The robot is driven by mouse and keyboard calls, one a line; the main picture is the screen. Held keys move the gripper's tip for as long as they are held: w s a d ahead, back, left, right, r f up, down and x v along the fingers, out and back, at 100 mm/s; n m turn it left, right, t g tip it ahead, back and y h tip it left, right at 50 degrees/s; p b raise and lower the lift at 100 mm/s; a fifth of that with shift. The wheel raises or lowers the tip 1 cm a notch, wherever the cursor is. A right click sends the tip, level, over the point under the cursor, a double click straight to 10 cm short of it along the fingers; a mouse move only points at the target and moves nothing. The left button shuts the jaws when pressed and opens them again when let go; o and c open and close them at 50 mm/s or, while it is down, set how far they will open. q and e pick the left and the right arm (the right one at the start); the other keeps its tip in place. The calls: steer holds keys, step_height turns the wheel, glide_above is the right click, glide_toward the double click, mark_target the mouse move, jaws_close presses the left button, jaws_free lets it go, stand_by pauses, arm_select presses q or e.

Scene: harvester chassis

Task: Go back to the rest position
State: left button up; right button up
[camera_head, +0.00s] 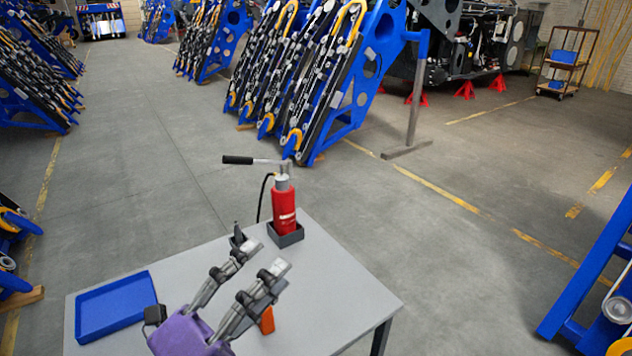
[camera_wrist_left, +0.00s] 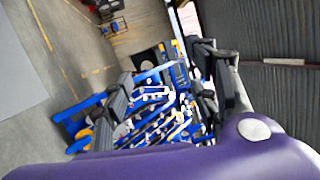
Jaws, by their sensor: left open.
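My left gripper (camera_head: 262,258) has a purple body and grey fingers. In the head view it is above the grey table, with its fingers apart and nothing between them. Its fingers also show in the left wrist view (camera_wrist_left: 168,82), with only distant blue racks beyond them. My right gripper is in neither view.
A grey table (camera_head: 345,290) carries a red bottle-like tool with a black-handled lever (camera_head: 284,208), set in a dark holder. A blue tray (camera_head: 116,306) lies at left. An orange object (camera_head: 267,320) is partly hidden by my gripper. Blue racks (camera_head: 375,75) stand beyond open floor.

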arm_select(q)
steer(key=a+f+n+y, duration=1.2)
steer(key=a+n+y, duration=0.3)
steer(key=a+n, duration=0.15)
steer(key=s+a+f+n+g+y, duration=0.2)
steer(key=s+a+f+n+g, duration=0.25)
steer(key=f, duration=0.45)
steer(key=s+d+f+n+g+h, duration=0.15)
steer(key=s+f+g, duration=0.3)
steer(key=s, duration=0.45)
steer(key=s+d+f+n+g, duration=0.25)
steer(key=s+f, duration=0.25)
steer(key=s, duration=0.4)
steer(key=s+d+f+n+g+h, duration=0.1)
steer(key=s+f+n+g, duration=0.1)
steer(key=s+f+g, duration=0.45)
steer(key=w+d+f+t+p, duration=0.2)
steer(key=w+d+f+t, duration=0.1)
steer(key=w+f+t, duration=0.3)
steer(key=w+t, duration=0.2)
steer(key=t, duration=0.2)
steer(key=shift+w+d+m+h, duration=0.15)
steer(key=shift+w+m+h, duration=0.15)
steer(key=shift+h, duration=0.05)
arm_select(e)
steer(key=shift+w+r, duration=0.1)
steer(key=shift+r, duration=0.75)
